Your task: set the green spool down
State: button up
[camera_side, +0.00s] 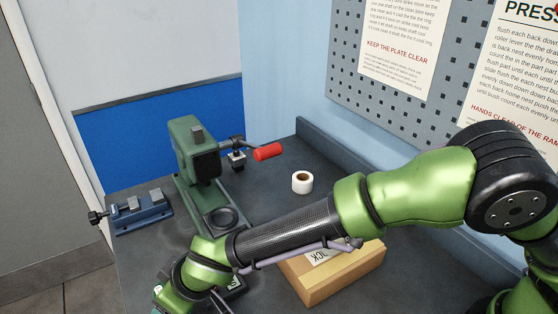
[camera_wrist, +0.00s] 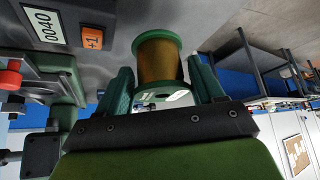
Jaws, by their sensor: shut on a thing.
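The green spool (camera_wrist: 158,62) has green flanges and a core wound with copper-coloured wire. It sits between the two fingers of my gripper (camera_wrist: 163,88) in the wrist view, and the gripper is shut on it. The picture is turned there, and I cannot tell whether the spool touches the bench or hangs above it. In the side view my arm reaches to the bottom left, and my gripper and the spool are not visible there.
A green press (camera_side: 194,150) with a red-handled lever (camera_side: 267,152) stands on the dark bench (camera_side: 262,215). A blue vise (camera_side: 143,212) is left of it. A white tape roll (camera_side: 302,182) and a cardboard box (camera_side: 348,277) lie to the right.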

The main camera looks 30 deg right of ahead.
notch_tip(320, 180, up, 16)
jog(key=d+m+h, duration=0.7)
jog(key=d+m, duration=0.6)
jog(key=d, duration=1.7)
jog(key=s+d+m+g+h, duration=0.1)
jog(key=s+d+m+g, duration=0.1)
jog(key=s+d+m, duration=0.3)
jog(key=s+d+f+m+g+h, duration=0.1)
jog(key=s+d+m, duration=0.1)
jog(key=d, duration=0.6)
jog(key=s+d+m+g+h, duration=0.1)
jog(key=s+d+m+g, duration=0.1)
jog(key=s+d+m, duration=0.3)
jog(key=shift+n, duration=0.5)
jog(key=f, duration=0.4)
jog(key=w+f, duration=0.1)
jog(key=f, duration=0.4)
jog(key=w+f, duration=0.1)
jog(key=f, duration=0.4)
jog(key=shift+w+d+f, duration=0.15)
jog(key=shift+d+f, duration=0.1)
jog(key=shift+d, duration=0.1)
jog(key=shift+f, duration=2.1)
